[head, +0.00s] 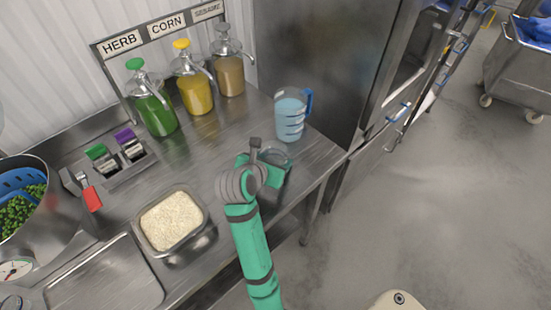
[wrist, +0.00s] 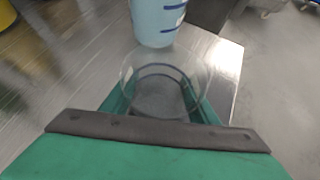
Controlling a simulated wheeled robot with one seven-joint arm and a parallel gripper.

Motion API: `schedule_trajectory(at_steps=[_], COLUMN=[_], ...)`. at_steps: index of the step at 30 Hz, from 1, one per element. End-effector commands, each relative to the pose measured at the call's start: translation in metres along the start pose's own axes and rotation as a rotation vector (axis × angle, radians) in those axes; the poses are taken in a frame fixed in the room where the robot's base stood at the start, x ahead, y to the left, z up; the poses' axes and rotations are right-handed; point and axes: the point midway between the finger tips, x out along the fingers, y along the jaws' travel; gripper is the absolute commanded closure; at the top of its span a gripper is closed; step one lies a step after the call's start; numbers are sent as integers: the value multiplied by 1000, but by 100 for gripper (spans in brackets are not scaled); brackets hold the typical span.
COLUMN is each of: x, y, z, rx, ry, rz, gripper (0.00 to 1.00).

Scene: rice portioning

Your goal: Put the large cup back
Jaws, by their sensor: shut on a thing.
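A clear cup (wrist: 163,85) with a dark blue band is between the fingers of my gripper (wrist: 155,105) in the wrist view. My gripper is shut on it. In the head view the cup (head: 275,156) shows partly behind my green gripper (head: 262,165), over the right part of the steel counter. The cup looks upright and empty. I cannot tell whether its base touches the counter. A measuring jug (head: 290,117) with a blue handle and bluish contents stands just beyond it, and its lower part also shows in the wrist view (wrist: 157,20).
A pan of rice (head: 205,222) sits left of my arm. Herb (head: 153,112), corn (head: 192,88) and sesame (head: 228,70) dispensers stand at the back. A pot of greens (head: 60,215) is at far left. The counter's right edge (head: 335,165) is close to the cup.

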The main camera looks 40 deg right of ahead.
Motion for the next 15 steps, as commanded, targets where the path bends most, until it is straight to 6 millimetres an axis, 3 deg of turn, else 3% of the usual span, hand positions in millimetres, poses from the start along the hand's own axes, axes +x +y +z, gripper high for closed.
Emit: schedule_trajectory(at_steps=[1, 2, 3, 15], x=[1, 1, 1, -3], y=[0, 0, 0, 0], z=[-2, -1, -1, 3], rx=[0, 0, 0, 1], ry=[1, 0, 0, -2], rz=[-1, 0, 0, 1], gripper=[77, 39, 29, 27])
